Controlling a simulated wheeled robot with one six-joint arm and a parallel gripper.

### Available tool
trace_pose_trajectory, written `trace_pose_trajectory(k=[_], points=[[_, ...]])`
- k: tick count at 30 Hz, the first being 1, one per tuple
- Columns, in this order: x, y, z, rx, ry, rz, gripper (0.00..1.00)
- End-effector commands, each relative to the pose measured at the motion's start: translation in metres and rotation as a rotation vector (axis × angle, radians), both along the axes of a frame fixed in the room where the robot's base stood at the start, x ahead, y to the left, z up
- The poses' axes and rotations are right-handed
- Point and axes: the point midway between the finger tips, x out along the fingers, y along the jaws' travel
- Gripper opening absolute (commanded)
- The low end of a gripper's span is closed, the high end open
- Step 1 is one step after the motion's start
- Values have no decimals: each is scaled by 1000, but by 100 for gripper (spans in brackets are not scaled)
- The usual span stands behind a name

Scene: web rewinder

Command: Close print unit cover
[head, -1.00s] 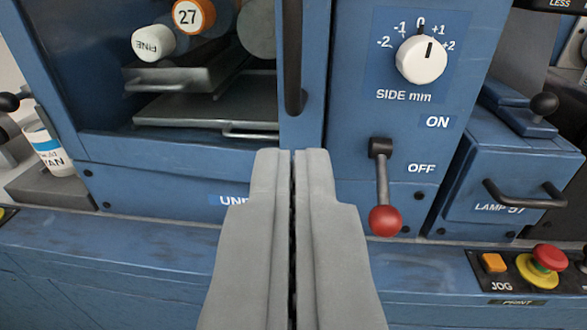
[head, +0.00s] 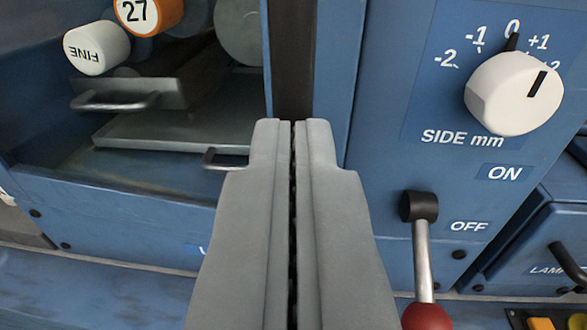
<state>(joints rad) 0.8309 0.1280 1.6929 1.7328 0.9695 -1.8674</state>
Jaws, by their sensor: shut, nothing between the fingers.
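The print unit stands open at the left, with its inside showing. A blue upright strip (head: 335,70), which looks like the edge of the cover, borders the opening on the right. A dark vertical bar (head: 293,60), apparently its handle, runs down just beyond my fingertips. My gripper (head: 292,124) is shut and empty, pointing at the lower part of this bar. The fingers hide what lies below it, and I cannot tell whether they touch it.
Right of my gripper are a white SIDE mm dial (head: 515,95) and a red-knobbed lever (head: 422,255). A lamp drawer handle (head: 570,265) shows far right.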

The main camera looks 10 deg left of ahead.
Motion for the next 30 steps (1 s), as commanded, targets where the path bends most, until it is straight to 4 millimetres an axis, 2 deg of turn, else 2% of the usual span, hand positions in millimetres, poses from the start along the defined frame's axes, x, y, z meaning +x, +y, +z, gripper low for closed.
trace_pose_trajectory(k=[8, 21, 30], points=[[3, -1, 0, 0, 0, 7, 0], [42, -10, 0, 0, -1, 116, 0], [46, -8, 1, 1, -2, 125, 0]])
